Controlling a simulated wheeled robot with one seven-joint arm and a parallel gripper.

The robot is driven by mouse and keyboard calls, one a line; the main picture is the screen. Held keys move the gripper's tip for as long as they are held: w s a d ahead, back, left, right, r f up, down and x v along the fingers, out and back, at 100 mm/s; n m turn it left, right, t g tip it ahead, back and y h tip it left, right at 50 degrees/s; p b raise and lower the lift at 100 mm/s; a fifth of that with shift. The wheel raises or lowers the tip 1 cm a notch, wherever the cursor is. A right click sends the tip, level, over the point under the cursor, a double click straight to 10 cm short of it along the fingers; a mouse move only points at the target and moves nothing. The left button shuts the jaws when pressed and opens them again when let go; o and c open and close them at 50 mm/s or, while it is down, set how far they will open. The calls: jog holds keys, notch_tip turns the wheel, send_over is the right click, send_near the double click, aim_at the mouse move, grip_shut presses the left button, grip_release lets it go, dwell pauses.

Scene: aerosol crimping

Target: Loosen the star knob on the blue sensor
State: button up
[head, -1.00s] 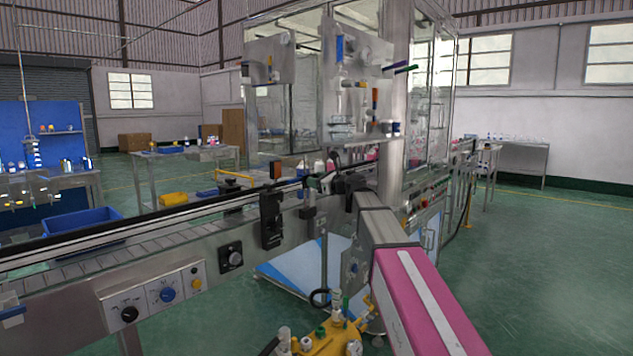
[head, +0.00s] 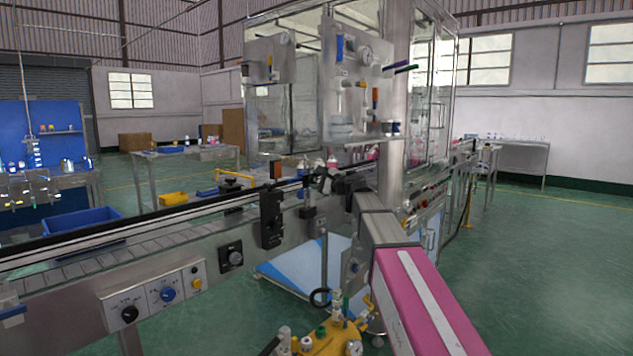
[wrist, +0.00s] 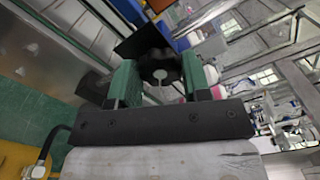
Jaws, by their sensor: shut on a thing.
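In the wrist view, the two green fingers of my gripper (wrist: 160,82) stand on either side of a dark round star knob (wrist: 158,66). The gripper is shut on the knob, and its lobes are hard to make out. A small blue part (wrist: 181,44), which may belong to the blue sensor, shows just behind the right finger; most of it is hidden. In the head view, my gripper (head: 324,180) is at the conveyor's far rail, where the knob and sensor are too small and covered to tell apart.
The conveyor (head: 150,222) runs from the left to the filling machine. A steel panel with gauges (head: 358,75) hangs above. Pink-and-white bottles (head: 331,163) stand close behind. Open floor lies to the right.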

jog(key=n, duration=0.7)
jog(key=shift+f, duration=0.1)
dwell(0.5)
jog(key=o, duration=0.9)
jog(key=shift+o, duration=0.2)
jog(key=shift+s, duration=0.1)
jog(key=v, duration=1)
jog(key=shift+s+d, duration=0.25)
jog(key=shift+d, duration=0.05)
